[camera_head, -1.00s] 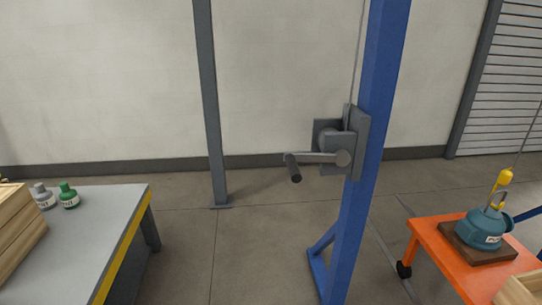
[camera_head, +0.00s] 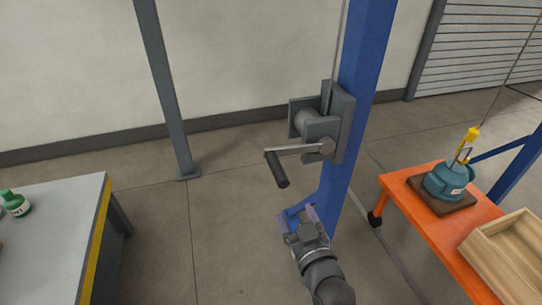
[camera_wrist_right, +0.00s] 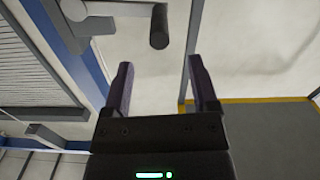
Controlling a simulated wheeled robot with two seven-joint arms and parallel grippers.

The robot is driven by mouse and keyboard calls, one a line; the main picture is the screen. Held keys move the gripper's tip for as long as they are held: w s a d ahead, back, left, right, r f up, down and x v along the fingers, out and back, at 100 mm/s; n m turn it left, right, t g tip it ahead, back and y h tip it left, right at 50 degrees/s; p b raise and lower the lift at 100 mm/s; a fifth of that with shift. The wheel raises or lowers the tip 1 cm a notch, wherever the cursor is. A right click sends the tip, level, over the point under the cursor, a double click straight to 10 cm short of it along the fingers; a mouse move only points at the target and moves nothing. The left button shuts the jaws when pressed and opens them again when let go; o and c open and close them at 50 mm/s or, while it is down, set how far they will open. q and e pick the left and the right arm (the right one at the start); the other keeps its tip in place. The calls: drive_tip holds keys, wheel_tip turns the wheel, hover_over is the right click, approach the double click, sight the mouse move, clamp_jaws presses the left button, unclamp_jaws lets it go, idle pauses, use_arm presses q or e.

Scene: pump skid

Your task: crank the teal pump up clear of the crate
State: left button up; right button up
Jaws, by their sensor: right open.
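The teal pump (camera_head: 449,181) sits on a dark brown base on the orange cart, with a yellow hook (camera_head: 471,136) and line above it. The wooden crate (camera_head: 510,252) stands beside it on the cart. The grey winch (camera_head: 320,125) is fixed to the blue post, and its crank ends in a dark handle (camera_head: 277,170). My right gripper (camera_head: 298,218) is open and empty, below the handle and apart from it. In the right wrist view the handle (camera_wrist_right: 159,27) shows beyond the open fingers (camera_wrist_right: 161,90). My left gripper is out of view.
The blue post (camera_head: 358,100) stands close beside my right gripper. A grey table (camera_head: 60,225) with a yellow edge and a green bottle (camera_head: 15,203) is at the left. The orange cart (camera_head: 425,225) is at the right. Open floor lies between table and post.

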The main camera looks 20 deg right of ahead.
sight(282, 181)
drive_tip(key=w, duration=0.3)
drive_tip(key=w+b, duration=0.1)
drive_tip(key=w, duration=0.1)
drive_tip(key=w+r+b, duration=0.1)
drive_tip(key=w, duration=0.2)
drive_tip(key=shift+w+a, duration=0.1)
drive_tip(key=shift+w, duration=0.2)
drive_tip(key=shift+w+b, duration=0.3)
drive_tip(key=shift+w, duration=0.3)
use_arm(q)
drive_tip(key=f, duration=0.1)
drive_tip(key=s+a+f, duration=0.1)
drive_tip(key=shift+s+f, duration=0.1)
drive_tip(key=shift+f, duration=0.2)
use_arm(e)
drive_tip(key=shift+c, duration=0.2)
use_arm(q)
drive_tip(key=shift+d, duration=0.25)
use_arm(e)
clamp_jaws()
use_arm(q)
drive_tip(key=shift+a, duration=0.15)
